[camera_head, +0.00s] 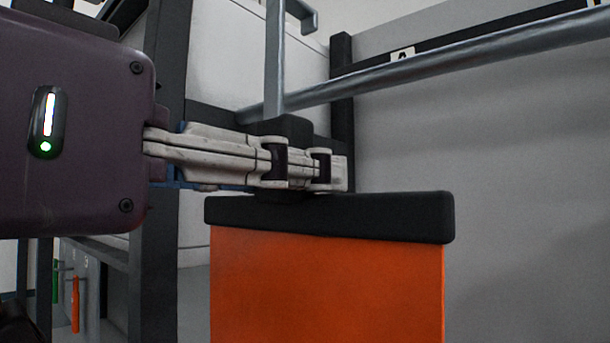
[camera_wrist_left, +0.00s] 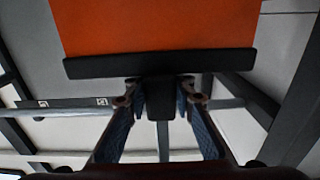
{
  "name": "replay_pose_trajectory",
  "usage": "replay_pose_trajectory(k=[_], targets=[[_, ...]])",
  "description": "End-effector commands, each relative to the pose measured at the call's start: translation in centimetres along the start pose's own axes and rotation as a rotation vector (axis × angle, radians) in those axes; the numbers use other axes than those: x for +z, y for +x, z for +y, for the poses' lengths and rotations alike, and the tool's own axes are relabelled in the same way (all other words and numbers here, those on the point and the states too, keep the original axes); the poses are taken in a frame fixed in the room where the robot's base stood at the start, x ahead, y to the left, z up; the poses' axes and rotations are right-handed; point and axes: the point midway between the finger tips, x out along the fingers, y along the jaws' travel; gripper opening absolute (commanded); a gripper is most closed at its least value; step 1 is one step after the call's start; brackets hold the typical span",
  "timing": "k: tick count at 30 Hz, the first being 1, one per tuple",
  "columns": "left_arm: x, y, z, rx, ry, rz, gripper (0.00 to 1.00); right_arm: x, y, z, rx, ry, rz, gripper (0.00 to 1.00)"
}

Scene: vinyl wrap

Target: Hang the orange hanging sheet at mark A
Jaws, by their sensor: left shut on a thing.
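The orange hanging sheet (camera_head: 327,290) hangs upright from a black top bar (camera_head: 330,217) in the head view. My left gripper (camera_head: 325,170) comes in from the left and is shut on the black block at the middle of that bar. In the left wrist view the sheet (camera_wrist_left: 155,25) fills the top, and the fingers (camera_wrist_left: 160,97) close on the block from both sides. Mark A (camera_head: 403,54) is a white label on a dark rail, above and to the right of the sheet. The sheet is below the grey rod and apart from mark A. My right gripper is not in view.
A grey round rod (camera_head: 460,62) runs below the label rail, held by a vertical grey post (camera_head: 274,60). Dark frame posts (camera_head: 160,200) stand at left. Small green and orange handles (camera_head: 75,303) show at lower left. The grey wall at right is clear.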

Motion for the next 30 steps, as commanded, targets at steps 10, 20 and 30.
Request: replay_pose_trajectory(k=[10, 20, 30], targets=[[-0.1, 2.9, -0.1, 0.0, -0.001, -0.001, 0.0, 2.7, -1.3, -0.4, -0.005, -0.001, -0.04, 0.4], [-0.1, 5.5, 0.0, 0.001, -0.001, -0.002, 0.0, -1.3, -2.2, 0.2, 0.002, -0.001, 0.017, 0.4], [0.6, 7.9, 0.0, 0.001, 0.0, -0.001, 0.0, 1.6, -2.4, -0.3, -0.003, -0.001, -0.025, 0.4]])
